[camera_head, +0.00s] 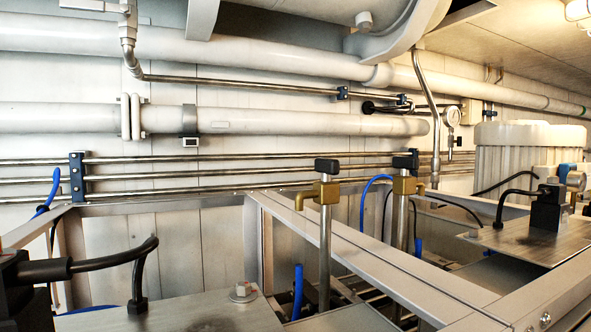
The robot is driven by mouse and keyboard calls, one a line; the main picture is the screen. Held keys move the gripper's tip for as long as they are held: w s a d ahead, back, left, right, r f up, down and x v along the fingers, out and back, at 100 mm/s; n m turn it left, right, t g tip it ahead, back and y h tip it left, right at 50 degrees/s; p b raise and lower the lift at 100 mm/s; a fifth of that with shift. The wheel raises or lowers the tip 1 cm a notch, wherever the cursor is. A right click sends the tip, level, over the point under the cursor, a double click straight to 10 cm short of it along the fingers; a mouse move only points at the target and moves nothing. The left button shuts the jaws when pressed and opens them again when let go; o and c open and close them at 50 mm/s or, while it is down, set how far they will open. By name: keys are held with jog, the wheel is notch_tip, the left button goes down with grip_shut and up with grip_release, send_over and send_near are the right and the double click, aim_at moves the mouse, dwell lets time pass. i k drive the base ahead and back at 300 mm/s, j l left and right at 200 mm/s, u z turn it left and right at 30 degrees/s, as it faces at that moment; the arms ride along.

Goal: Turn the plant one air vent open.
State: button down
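Two brass vent taps with black handles stand on upright steel pipes in the head view. The nearer tap (326,191) is at the centre, its spout bent to the left and down, its black handle (327,166) on top. The farther tap (404,186) is to its right, also with a black handle (403,162). No label shows which one belongs to plant one. I cannot tell from the handles whether either vent is open. No water or air is visible at the spouts. My gripper is not in view.
A metal frame rail (375,255) runs past the taps. A black connector with cable (105,258) stands at lower left, another (548,208) at right. Blue hoses (298,290) rise near the pipes.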

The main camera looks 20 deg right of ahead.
aim_at(327, 167)
jog(key=j+u, duration=0.5)
jog(key=j, duration=0.55)
jog(key=i+j+u, duration=0.2)
jog(key=j, duration=0.2)
jog(key=j+u, duration=0.15)
jog(key=j, duration=0.25)
jog(key=i+j+u, duration=0.2)
jog(key=j, duration=0.15)
